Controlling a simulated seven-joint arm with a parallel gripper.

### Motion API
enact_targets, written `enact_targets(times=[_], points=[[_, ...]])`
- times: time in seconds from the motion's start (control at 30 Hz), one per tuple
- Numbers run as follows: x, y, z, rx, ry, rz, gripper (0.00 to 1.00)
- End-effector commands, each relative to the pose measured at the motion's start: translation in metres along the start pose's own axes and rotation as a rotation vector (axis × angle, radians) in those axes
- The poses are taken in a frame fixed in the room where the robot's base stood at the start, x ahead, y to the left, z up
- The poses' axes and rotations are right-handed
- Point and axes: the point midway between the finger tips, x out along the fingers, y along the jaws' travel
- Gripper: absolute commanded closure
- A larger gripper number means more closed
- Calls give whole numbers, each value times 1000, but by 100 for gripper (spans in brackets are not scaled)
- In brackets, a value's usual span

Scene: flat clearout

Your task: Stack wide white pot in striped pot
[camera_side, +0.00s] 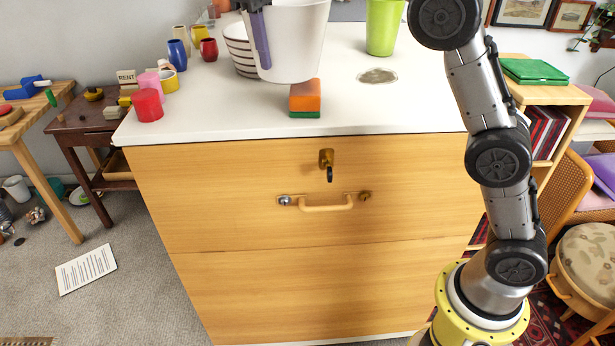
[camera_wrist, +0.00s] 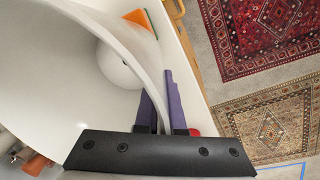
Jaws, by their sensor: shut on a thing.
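The wide white pot (camera_side: 298,45) is held upright at the top of the side view, in front of the striped pot and overlapping it. It fills the left of the wrist view (camera_wrist: 60,70). My gripper (camera_side: 261,42) is shut on the pot's wall at its left side; its purple fingers (camera_wrist: 162,105) pinch the wall at the rim. The striped pot (camera_side: 238,47), white with dark bands, stands on the cabinet top, its right part hidden by the white pot. Whether the white pot is clear of the surface is hard to tell.
An orange and green sponge (camera_side: 305,98) lies just in front of the white pot. A green pot (camera_side: 383,28) and a grey patch (camera_side: 377,76) are to the right. The front right of the white top (camera_side: 420,110) is clear.

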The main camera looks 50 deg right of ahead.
Motion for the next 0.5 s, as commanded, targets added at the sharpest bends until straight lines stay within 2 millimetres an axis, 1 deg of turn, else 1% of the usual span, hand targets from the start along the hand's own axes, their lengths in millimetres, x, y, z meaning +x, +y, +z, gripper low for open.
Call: enact_targets(times=[0.03,0.1,0.2,0.4,0.5], points=[[0,-26,-10,-63,14,1,100],[2,-55,-18,-138,26,1,100],[5,-90,-26,-225,40,1,100],[10,-152,-32,-368,63,1,100],[16,-179,-28,-433,72,1,100]])
